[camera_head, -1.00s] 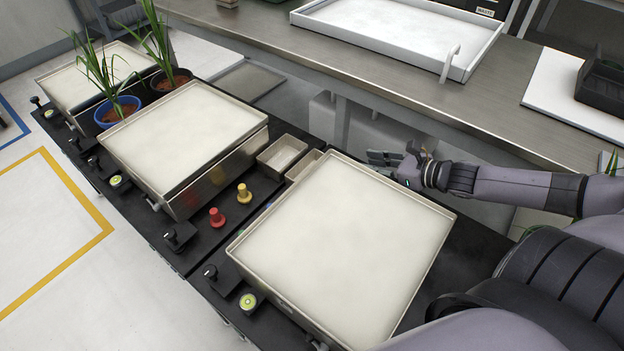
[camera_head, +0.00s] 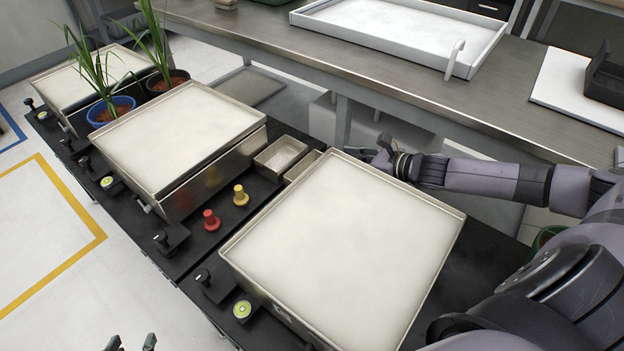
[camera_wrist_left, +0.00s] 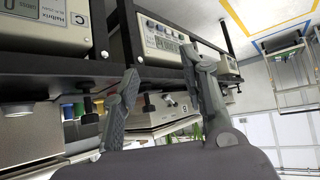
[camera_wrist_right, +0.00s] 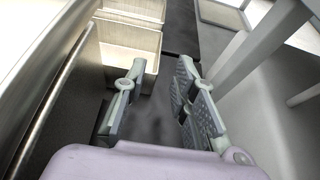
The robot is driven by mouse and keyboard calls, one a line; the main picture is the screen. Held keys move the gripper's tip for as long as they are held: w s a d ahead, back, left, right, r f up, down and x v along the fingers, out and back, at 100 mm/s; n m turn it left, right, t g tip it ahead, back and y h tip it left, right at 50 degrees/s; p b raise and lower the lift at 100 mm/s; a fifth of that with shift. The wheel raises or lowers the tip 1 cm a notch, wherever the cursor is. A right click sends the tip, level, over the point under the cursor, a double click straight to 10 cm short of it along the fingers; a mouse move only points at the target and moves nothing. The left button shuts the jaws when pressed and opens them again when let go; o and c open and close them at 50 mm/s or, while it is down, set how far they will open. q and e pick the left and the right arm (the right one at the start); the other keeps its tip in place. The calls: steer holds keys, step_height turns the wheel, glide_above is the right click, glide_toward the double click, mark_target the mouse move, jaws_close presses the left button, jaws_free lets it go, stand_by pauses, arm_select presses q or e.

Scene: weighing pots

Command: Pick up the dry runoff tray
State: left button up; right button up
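Two small beige runoff trays stand side by side on the black bench between two large scales: the farther tray (camera_head: 280,157) and the nearer tray (camera_head: 303,166), partly hidden by the front scale. Which is dry I cannot tell. The right wrist view shows a near tray (camera_wrist_right: 130,52) and another tray (camera_wrist_right: 135,9) behind it. My right gripper (camera_head: 374,153) is open and empty behind the front scale; its fingers (camera_wrist_right: 158,100) are apart, short of the near tray. My left gripper (camera_head: 131,343) shows only fingertips at the bottom edge; its fingers (camera_wrist_left: 165,85) are open and empty.
The front scale (camera_head: 345,245) and middle scale (camera_head: 180,135) flank the trays. Red (camera_head: 211,220) and yellow (camera_head: 240,195) knobs stand in front. Potted plants (camera_head: 112,110) are at the left. A steel counter (camera_head: 420,95) with a white tray (camera_head: 400,35) runs behind.

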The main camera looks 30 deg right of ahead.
steer(key=shift+x, duration=3.8)
steer(key=shift+a+r, duration=0.1)
jaws_close()
